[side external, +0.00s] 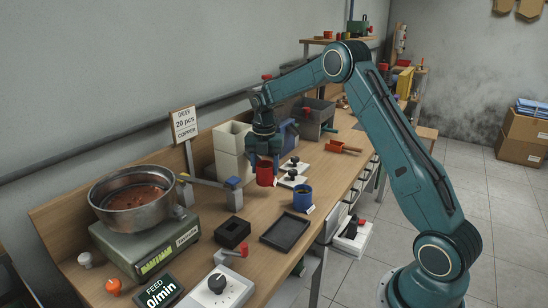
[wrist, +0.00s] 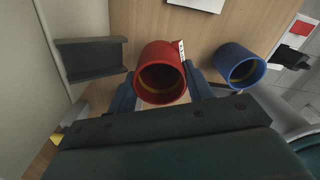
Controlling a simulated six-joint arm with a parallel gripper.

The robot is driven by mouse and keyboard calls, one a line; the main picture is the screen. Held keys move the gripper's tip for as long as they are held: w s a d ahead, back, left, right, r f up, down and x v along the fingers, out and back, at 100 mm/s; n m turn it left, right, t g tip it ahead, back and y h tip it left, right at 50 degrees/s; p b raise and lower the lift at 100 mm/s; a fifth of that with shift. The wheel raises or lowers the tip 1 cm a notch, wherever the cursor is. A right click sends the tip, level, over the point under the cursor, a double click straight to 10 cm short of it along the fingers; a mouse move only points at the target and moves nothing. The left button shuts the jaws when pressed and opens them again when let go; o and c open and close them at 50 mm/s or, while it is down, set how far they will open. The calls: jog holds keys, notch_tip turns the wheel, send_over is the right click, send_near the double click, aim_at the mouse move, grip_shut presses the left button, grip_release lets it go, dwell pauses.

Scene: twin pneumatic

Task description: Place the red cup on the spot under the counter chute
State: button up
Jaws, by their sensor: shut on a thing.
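The red cup (side external: 265,174) is upright at the middle of the wooden counter. My gripper (side external: 265,157) points down from above and is shut on it.
A blue cup (side external: 303,198) stands right of the red cup, also in the wrist view (wrist: 240,65). White blocks (side external: 229,155) stand behind left. A black tray (side external: 285,231), a dark square block (side external: 233,232) and a scale with a metal bowl (side external: 138,199) occupy the near counter.

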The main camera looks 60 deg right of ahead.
aim_at(265, 178)
jog(key=shift+f, duration=0.2)
jog(key=shift+f, duration=2.05)
jog(key=shift+f, duration=0.1)
jog(key=o, duration=1)
notch_tip(265, 178, up, 12)
jog(key=shift+r, duration=0.1)
